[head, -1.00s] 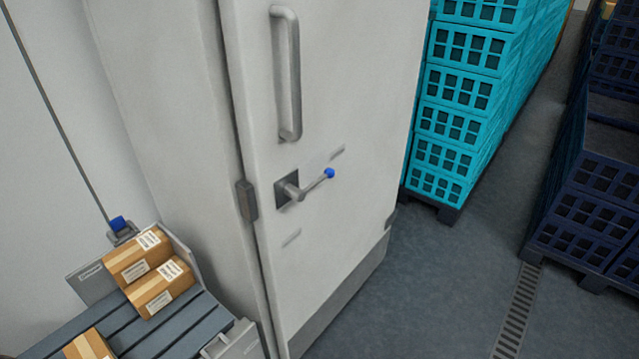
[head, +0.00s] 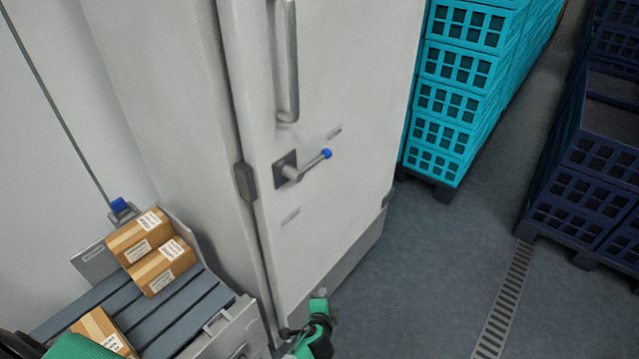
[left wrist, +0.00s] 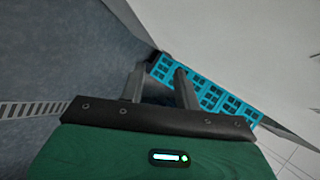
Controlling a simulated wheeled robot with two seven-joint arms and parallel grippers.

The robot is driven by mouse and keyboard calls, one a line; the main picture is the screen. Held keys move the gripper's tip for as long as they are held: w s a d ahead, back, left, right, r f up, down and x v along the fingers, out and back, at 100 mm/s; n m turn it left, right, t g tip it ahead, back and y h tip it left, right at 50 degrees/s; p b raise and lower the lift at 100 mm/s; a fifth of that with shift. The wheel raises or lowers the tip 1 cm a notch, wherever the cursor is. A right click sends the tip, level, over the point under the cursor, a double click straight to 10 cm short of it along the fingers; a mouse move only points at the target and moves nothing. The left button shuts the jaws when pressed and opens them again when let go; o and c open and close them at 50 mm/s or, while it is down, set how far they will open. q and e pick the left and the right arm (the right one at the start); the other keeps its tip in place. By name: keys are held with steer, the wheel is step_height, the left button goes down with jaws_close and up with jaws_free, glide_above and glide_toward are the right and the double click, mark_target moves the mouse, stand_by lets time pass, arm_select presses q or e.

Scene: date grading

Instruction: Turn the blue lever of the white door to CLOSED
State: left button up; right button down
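The white door (head: 350,80) stands open-edged toward me in the head view, with a grey vertical handle (head: 286,65). Below the handle is the lever (head: 308,166), a grey arm with a blue knob at its tip, on a dark square plate. The lever points right and slightly up, toward the upper of two small labels, too small to read. My left gripper (head: 319,296) is low in front of the door's bottom, well below the lever and apart from it. In the left wrist view its two fingers (left wrist: 160,88) are spread with nothing between them. My right gripper is not in view.
Turquoise crates (head: 455,100) are stacked on a pallet right of the door, and dark blue crates (head: 590,160) stand farther right. A slatted conveyor (head: 130,310) with cardboard boxes (head: 162,266) is at lower left. The grey floor before the door is clear.

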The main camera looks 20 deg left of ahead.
arm_select(q)
steer(key=w+r+m+t+y, duration=0.1)
steer(key=w+r+t, duration=0.15)
steer(key=r, duration=0.65)
steer(key=w+r+t+y, duration=0.1)
steer(key=w+r, duration=0.2)
steer(key=r, duration=0.7)
steer(key=t+y, duration=0.3)
steer(key=y, duration=0.1)
glide_toward(319, 158)
steer(key=p+x, duration=0.1)
steer(key=x, duration=0.2)
steer(key=p+x, duration=0.2)
steer(key=x, duration=0.1)
steer(key=p+x, duration=0.2)
steer(key=x, duration=0.2)
steer(key=shift+w+f, duration=0.15)
steer(key=shift+f, duration=0.15)
jaws_close()
